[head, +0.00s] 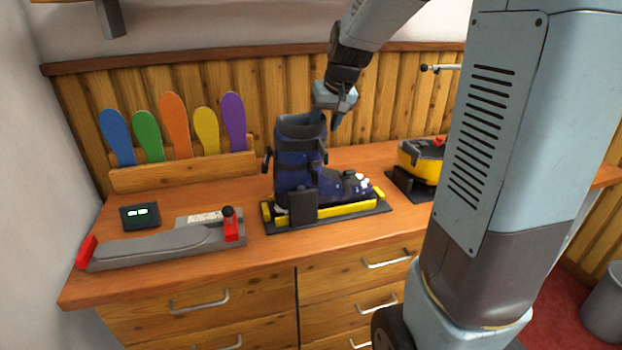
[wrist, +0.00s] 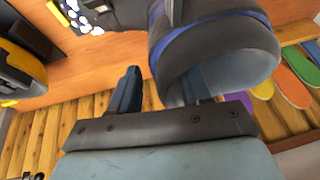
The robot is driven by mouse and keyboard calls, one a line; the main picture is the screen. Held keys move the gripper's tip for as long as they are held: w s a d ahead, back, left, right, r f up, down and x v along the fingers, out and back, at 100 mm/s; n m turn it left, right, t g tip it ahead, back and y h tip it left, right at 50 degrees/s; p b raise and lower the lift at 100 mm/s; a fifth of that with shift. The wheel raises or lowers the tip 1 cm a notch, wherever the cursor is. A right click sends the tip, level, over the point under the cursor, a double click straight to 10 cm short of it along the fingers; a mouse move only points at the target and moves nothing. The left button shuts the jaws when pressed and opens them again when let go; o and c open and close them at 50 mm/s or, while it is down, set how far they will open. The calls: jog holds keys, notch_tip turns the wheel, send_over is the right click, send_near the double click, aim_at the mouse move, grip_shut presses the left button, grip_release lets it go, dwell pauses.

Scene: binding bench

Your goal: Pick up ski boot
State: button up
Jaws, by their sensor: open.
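The ski boot (head: 294,160) is dark blue with a dark cuff and buckles. It stands upright in a black and yellow holder (head: 352,211) on the bench. My gripper (head: 328,120) is open at the top of the cuff, on its right side in the head view. In the wrist view the boot's cuff (wrist: 215,50) fills the upper right, close to my gripper (wrist: 160,88). One finger shows clear to the left of the cuff.
A yellow and black device (head: 424,162) stands on the bench at right. Coloured insoles (head: 175,124) stand in a wooden rack at the back left. A grey boot-sole fixture (head: 155,246) with red ends and a small black display (head: 140,216) are at front left.

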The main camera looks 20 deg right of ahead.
jog(key=shift+x, duration=1.55)
grip_shut()
jog(key=shift+d+r, duration=0.1)
